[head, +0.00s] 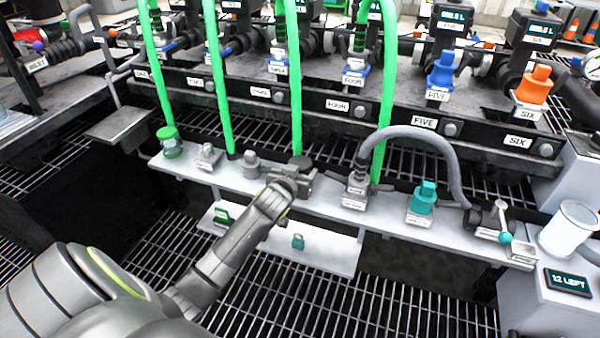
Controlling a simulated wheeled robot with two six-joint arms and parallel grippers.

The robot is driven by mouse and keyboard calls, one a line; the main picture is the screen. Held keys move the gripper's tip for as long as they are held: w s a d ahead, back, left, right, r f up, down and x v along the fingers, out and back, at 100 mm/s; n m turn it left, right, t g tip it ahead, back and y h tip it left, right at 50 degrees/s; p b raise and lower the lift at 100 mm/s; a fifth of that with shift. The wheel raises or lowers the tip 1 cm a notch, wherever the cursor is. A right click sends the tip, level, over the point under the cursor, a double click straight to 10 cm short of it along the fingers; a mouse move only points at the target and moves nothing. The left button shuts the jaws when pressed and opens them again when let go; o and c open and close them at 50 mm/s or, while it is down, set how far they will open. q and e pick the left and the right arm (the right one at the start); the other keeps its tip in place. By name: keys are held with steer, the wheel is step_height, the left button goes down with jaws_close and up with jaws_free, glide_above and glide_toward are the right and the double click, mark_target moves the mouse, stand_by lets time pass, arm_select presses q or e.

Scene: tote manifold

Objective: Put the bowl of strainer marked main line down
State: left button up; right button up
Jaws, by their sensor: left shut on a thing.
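My left gripper (298,184) is at the middle of the long pale shelf (330,198), its arm reaching in from the lower left. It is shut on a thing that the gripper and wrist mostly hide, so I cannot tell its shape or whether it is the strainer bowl. Dark grey blocky shapes show right at the gripper. Small plates on the shelf, such as the one by the grey hose's fitting (355,190), are too small to read, and I cannot pick out "main line". My right gripper is not in view.
A lower pale tray (335,258) carries a green part (222,214) and a small teal part (298,241). A teal fitting (423,198) and a green-capped jar (171,142) stand on the shelf. Green hoses and a grey hose (440,140) rise from it. Open grating lies below.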

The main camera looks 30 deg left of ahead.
arm_select(q)
steer(key=o, duration=1)
steer(key=shift+f, duration=0.1)
steer(key=shift+o, duration=0.2)
